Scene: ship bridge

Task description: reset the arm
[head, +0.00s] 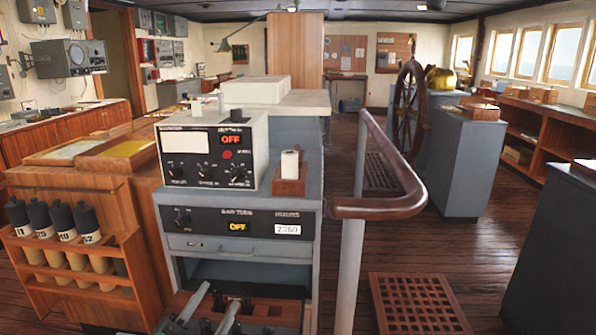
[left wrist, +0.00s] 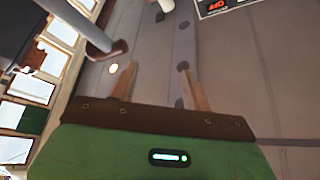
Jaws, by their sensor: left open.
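My left gripper (head: 221,294) shows at the bottom edge of the head view, in front of the lower part of the grey console. Its two grey fingers are apart, with dark tips and nothing between them. In the left wrist view the same gripper (left wrist: 158,76) shows its two fingers spread and empty, beyond its brown and green body. The ceiling lies behind the fingers there. The rest of my left arm is out of the head view. My right gripper is in neither view.
The grey console (head: 240,252) stands close ahead, with a white instrument box (head: 260,140) and a white roll on it. A wooden rack (head: 75,262) is at left. A railing (head: 385,209) runs at right. Dark floor beyond the railing is partly clear.

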